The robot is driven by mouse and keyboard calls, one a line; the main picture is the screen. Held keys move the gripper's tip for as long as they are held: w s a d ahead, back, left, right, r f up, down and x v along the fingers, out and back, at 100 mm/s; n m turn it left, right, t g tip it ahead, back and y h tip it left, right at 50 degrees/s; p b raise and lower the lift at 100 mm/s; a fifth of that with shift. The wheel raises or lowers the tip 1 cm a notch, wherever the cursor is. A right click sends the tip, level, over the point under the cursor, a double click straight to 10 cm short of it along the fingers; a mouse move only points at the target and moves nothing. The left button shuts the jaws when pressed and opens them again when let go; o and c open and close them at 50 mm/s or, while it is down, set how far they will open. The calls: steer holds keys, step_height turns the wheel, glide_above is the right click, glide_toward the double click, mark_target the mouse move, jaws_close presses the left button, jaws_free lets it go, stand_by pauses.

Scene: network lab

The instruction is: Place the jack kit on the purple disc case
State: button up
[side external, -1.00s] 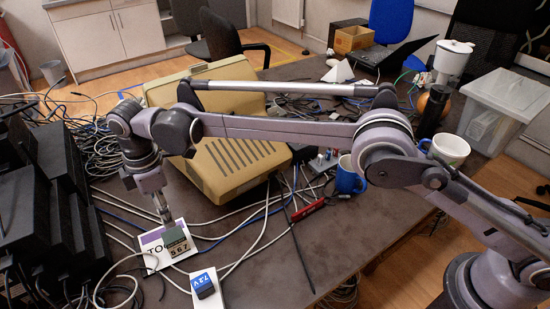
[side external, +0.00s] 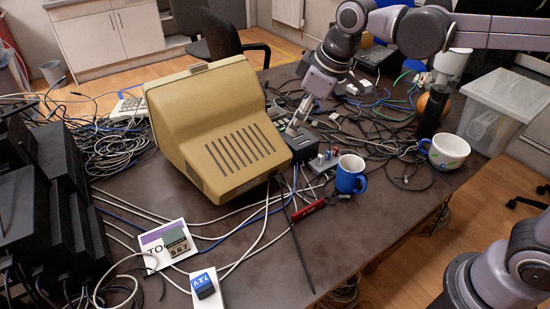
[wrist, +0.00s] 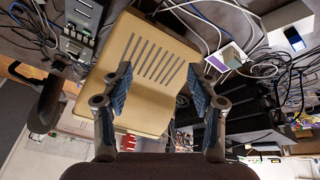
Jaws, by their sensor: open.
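The purple disc case (side external: 149,240), white with a purple band, lies flat at the left front of the table. A small grey-green box marked 567, which I take for the jack kit (side external: 177,242), rests on its right part, tilted a little in the picture. The case (wrist: 215,63) also shows small at the upper right of the wrist view. My gripper (side external: 298,120) is behind the beige monitor's right side, far from the case. In the wrist view my gripper (wrist: 159,73) has its fingers wide apart with nothing held between them.
The beige monitor (side external: 215,130) stands between my gripper and the case. A blue battery (side external: 203,285) marked 7.2V sits on a white box in front. A blue mug (side external: 350,178), a white mug (side external: 447,152) and many cables lie around. The front right tabletop is mostly clear.

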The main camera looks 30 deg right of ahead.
steer(key=s+d+f+m+t, duration=0.1)
steer(key=s+d+f+m, duration=0.2)
steer(key=s+d, duration=0.3)
steer(key=s+d+f+m+t+h, duration=0.1)
steer(key=s+d+f+m+t, duration=0.1)
steer(key=s, duration=0.6)
steer(key=d+f+m, duration=0.1)
steer(key=d+f, duration=0.1)
steer(key=d, duration=0.1)
steer(key=shift+d+m, duration=0.3)
steer(key=shift+d, duration=0.1)
